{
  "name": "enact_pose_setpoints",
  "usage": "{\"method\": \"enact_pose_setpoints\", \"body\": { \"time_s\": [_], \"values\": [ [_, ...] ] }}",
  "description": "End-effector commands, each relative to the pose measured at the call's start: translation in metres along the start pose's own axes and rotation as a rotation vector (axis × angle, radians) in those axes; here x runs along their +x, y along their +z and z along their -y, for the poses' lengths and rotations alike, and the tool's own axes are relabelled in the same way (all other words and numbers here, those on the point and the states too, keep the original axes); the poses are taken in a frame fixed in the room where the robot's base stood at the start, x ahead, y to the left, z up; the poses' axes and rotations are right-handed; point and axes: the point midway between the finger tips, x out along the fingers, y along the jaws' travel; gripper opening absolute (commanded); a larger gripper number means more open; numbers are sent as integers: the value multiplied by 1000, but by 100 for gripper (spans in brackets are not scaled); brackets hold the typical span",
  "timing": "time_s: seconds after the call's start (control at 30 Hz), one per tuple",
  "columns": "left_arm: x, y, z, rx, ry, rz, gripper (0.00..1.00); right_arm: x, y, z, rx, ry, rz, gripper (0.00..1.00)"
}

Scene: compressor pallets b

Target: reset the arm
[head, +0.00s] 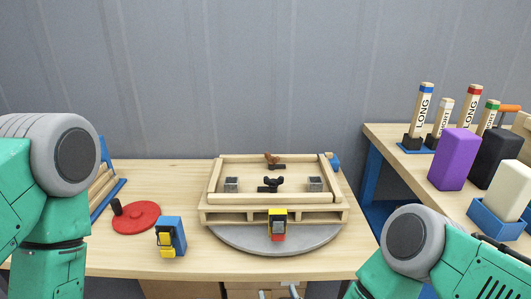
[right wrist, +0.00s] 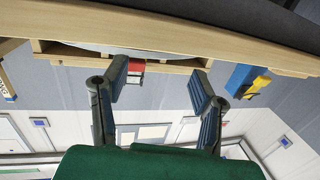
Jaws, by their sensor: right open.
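My right arm (head: 440,255) comes in at the lower right of the head view, below the right side table. My right gripper (right wrist: 160,85) shows in the right wrist view with its two dark fingers wide apart and nothing between them. A wooden pallet edge and a red part (right wrist: 136,66) show beyond the fingers. In the head view, only a dark piece at the right edge may belong to this gripper. My left arm (head: 50,185) stands at the left of the head view; its gripper is out of frame.
A wooden pallet fixture (head: 325,215) stands on a grey round plate (head: 275,238) on the table. A red disc (head: 137,220) and a blue-yellow block (head: 171,237) lie left. The right table holds labelled posts (head: 424,108) and purple (head: 454,160), black and white blocks.

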Motion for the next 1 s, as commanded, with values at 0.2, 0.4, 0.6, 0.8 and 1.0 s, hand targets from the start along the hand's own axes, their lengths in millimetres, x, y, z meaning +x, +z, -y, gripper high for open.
{"method": "enact_pose_setpoints", "body": {
  "time_s": [0.2,0.4,0.6,0.8,1.0],
  "values": [
    [-13,0,0,0,0,0,41,-108,66,-63,16,-171,686,53],
    [-18,-1,0,0,0,0,41,-227,70,-141,61,-37,1172,53],
    [-21,-1,0,0,0,0,41,-299,51,-178,106,104,1417,53],
    [-21,-1,0,0,0,0,41,-316,46,-186,119,141,1471,53],
    [-21,-1,0,0,0,0,41,-315,46,-185,119,139,1469,53]
  ]
}}
